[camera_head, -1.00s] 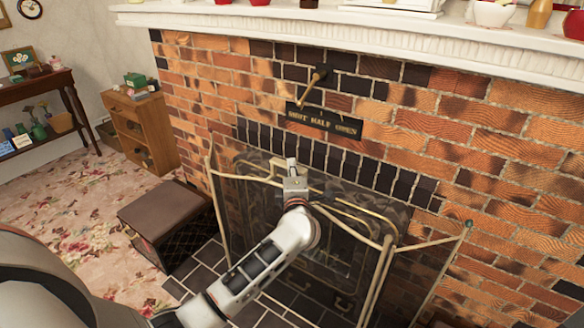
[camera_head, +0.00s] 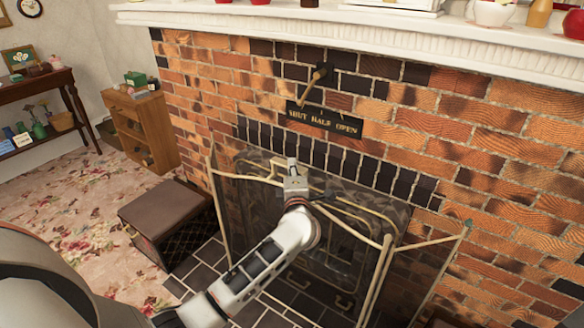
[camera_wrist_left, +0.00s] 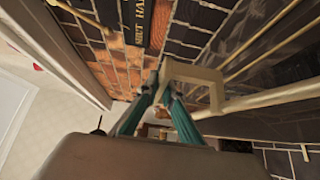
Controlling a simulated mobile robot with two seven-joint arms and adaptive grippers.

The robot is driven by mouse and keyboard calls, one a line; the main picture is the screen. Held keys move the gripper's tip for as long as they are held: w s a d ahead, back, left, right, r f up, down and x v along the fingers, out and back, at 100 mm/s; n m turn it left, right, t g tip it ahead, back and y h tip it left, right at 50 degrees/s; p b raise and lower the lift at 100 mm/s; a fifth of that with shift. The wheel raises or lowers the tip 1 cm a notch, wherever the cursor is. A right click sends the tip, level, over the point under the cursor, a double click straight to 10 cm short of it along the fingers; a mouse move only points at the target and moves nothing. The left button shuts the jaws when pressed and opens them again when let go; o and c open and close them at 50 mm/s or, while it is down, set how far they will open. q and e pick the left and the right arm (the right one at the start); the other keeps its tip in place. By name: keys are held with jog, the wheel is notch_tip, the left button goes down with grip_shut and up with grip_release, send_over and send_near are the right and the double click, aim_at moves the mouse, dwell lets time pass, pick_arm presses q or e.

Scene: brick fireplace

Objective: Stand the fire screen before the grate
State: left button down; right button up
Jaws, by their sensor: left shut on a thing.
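The fire screen (camera_head: 384,262) has brass-coloured rails and dark mesh panels. It stands upright on the hearth in front of the grate opening, with its side panels angled. My left gripper (camera_head: 292,170) is at the top middle of the screen, shut on its handle. In the left wrist view, the gripper's teal fingers (camera_wrist_left: 160,108) close on the pale bracket-shaped handle (camera_wrist_left: 196,74) above the top rail. The grate is mostly hidden behind the screen and my arm. My right gripper is not in view.
A dark box (camera_head: 166,218) stands on the floor left of the screen. A brass lever (camera_head: 316,84) sticks out of the brick wall above a black lettered plate (camera_head: 324,121). The white mantel (camera_head: 370,30) overhangs the wall. Dark tiles (camera_head: 205,262) cover the hearth.

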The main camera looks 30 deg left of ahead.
pick_arm(q)
jog(key=shift+r, duration=0.5)
jog(key=c, duration=2.1)
grip_release()
jog(key=shift+c, duration=0.2)
jog(key=o, duration=0.3)
jog(key=shift+s+f, duration=0.1)
jog(key=shift+f, duration=0.55)
jog(key=shift+r, duration=0.15)
jog(key=shift+d+r, duration=0.1)
